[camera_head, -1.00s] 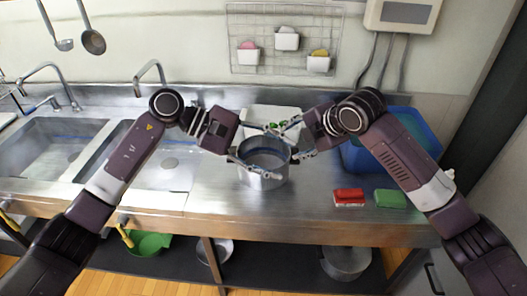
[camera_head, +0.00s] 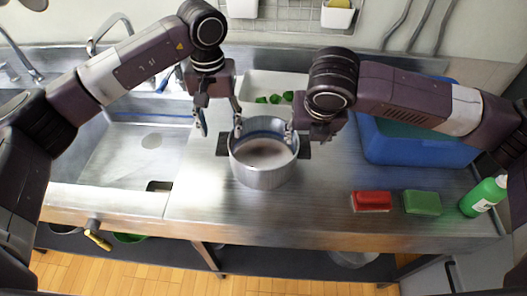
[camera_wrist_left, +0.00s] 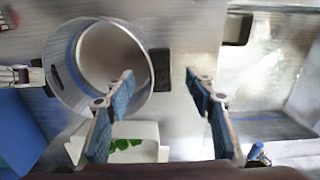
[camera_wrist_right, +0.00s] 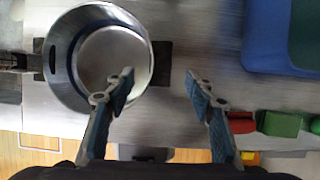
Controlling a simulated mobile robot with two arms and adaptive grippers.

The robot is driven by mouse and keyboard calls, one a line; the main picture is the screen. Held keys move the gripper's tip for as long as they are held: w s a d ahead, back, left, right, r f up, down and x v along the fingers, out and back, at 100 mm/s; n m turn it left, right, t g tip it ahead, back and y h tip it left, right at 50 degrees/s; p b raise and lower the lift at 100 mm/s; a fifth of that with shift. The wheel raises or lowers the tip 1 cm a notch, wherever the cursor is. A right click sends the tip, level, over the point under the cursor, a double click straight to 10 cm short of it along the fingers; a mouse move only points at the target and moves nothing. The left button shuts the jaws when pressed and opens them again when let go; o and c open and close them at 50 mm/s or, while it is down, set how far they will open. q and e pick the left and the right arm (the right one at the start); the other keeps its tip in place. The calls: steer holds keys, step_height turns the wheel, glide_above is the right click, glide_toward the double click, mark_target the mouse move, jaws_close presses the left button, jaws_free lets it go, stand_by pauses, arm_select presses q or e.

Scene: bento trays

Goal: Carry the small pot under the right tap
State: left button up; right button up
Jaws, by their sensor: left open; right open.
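The small pot (camera_head: 262,172) is a round metal pot standing upright on the steel counter. It has dark handles on its left (camera_head: 222,145) and right (camera_head: 304,148). My left gripper (camera_head: 218,128) is open and points down over the left handle, which shows between its fingertips in the left wrist view (camera_wrist_left: 160,68). My right gripper (camera_head: 304,138) is open over the right handle, seen between its fingers in the right wrist view (camera_wrist_right: 162,62). The right tap (camera_head: 106,30) curves over the sink basin (camera_head: 130,150) left of the pot.
A white tray (camera_head: 256,84) with green pieces stands behind the pot. A blue bin (camera_head: 410,148) is at the back right. A red sponge (camera_head: 371,201), a green sponge (camera_head: 422,203) and a green bottle (camera_head: 483,197) lie to the right. The counter's front is clear.

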mark_target(224, 145)
arm_select(q)
step_height(224, 145, down, 8)
steer(key=shift+w+r, duration=0.1)
steer(key=shift+w, duration=0.05)
arm_select(e)
steer(key=x, duration=0.8)
steer(key=shift+w, duration=0.1)
arm_select(q)
jaws_close()
arm_select(e)
steer(key=shift+r, duration=0.1)
jaws_close()
